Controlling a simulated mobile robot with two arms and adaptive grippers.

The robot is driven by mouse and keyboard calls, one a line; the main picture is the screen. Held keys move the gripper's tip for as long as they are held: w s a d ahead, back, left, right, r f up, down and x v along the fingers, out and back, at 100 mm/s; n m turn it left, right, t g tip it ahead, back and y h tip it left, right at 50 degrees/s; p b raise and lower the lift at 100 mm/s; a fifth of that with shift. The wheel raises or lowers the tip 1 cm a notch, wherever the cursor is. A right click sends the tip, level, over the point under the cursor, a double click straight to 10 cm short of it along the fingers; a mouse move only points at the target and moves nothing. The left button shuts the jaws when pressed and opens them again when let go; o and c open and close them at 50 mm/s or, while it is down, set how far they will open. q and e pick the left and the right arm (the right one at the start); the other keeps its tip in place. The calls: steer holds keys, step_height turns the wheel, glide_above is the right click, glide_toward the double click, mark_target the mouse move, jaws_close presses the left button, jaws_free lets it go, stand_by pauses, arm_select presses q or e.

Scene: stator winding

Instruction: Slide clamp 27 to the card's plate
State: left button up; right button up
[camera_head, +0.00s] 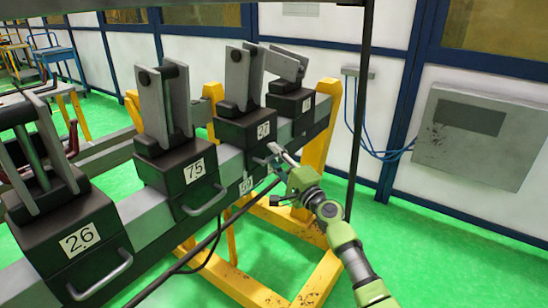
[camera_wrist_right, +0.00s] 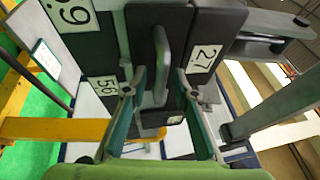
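The clamp that appears to be 27 (camera_head: 246,131) is a black block with grey upright jaws on the grey rail, between clamp 75 and the far clamp. Its number label (camera_wrist_right: 203,58) shows in the right wrist view, with the second digit unclear. My right gripper (camera_head: 274,156) is at this clamp's front. In the wrist view its fingers (camera_wrist_right: 160,84) are open on either side of the clamp's grey handle (camera_wrist_right: 160,62), with gaps visible. A small number plate (camera_head: 246,186), its digits hard to read, is on the rail's front below. My left gripper is out of view.
Clamp 75 (camera_head: 178,165) and clamp 26 (camera_head: 62,232) stand nearer along the rail (camera_head: 146,213). Another clamp (camera_head: 289,101) is at the far end. Yellow stand legs (camera_head: 318,150) are below, and a grey wall box (camera_head: 480,135) is at right.

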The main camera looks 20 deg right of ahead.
steer(key=shift+w, duration=0.2)
jaws_close()
steer(key=s+a+p, duration=0.1)
steer(key=a, duration=0.1)
steer(key=s+a+p, duration=0.1)
steer(key=s+a, duration=0.1)
steer(key=s+a+p, duration=0.1)
steer(key=s+a, duration=0.1)
steer(key=shift+a+r+p, duration=0.15)
steer(key=shift+p, duration=0.15)
steer(key=shift+a, duration=0.1)
steer(key=shift+w+d, duration=0.1)
steer(key=shift+d, duration=0.15)
jaws_free()
steer(key=shift+w, duration=0.1)
